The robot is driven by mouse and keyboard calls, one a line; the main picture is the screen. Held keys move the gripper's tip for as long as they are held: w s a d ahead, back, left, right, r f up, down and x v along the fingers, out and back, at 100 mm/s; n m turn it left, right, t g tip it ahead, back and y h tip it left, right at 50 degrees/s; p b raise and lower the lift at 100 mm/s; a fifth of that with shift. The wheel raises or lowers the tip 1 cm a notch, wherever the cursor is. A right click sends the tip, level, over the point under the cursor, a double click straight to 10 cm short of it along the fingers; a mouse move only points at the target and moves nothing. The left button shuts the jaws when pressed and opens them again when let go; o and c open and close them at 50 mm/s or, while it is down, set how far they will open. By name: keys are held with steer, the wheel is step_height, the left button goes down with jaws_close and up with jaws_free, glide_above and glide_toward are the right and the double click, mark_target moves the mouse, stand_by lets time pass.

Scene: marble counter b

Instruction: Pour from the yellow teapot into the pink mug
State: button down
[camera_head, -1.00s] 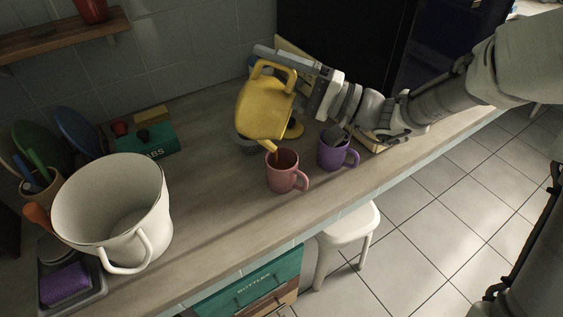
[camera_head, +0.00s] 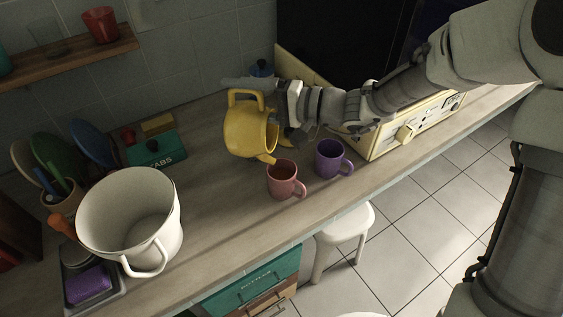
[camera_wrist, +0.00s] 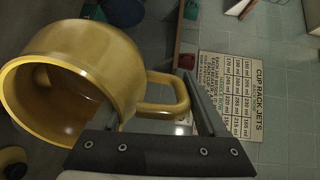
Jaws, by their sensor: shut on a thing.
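The yellow teapot (camera_head: 244,133) is off its base and tilted, its spout low at the pink mug's rim in the head view. Whether the spout touches the rim, I cannot tell. The pink mug (camera_head: 283,181) stands upright on the counter; its inside looks reddish and no stream is clear. My gripper (camera_head: 262,88) is shut on the teapot's handle, at the upper side of the pot. In the wrist view the teapot (camera_wrist: 95,60) fills the left, its wide round opening facing lower left, and its handle reaches my gripper's fingers (camera_wrist: 188,100).
A purple mug (camera_head: 328,160) stands close right of the pink mug. A cream appliance (camera_head: 385,140) is behind it under my arm. A large white pot (camera_head: 125,215) and teal box (camera_head: 152,150) are left. The counter's front edge is close to the mugs.

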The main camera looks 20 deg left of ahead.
steer(key=shift+s+a+r+h+p, duration=0.1)
steer(key=shift+a+h+p, duration=0.3)
steer(key=shift+a+p, duration=0.5)
steer(key=a+f+h+p, duration=0.4)
steer(key=a+f+p, duration=0.1)
steer(key=f+p, duration=0.1)
steer(key=a+f+h+p, duration=0.4)
steer(key=a+f+p, duration=0.1)
steer(key=p, duration=0.3)
steer(key=s+a+f+t+h+p, duration=0.1)
steer(key=a+f+h+p, duration=0.4)
steer(key=f+p, duration=0.1)
steer(key=shift+f+p, duration=0.3)
steer(key=shift+p, duration=0.25)
steer(key=f+b, duration=0.1)
steer(key=h+b, duration=0.1)
steer(key=shift+a+f+b, duration=0.4)
steer(key=a+r+h+b, duration=0.1)
steer(key=h+b, duration=0.1)
steer(key=b, duration=0.1)
steer(key=shift+r+b, duration=0.35)
steer(key=shift+r, duration=0.05)
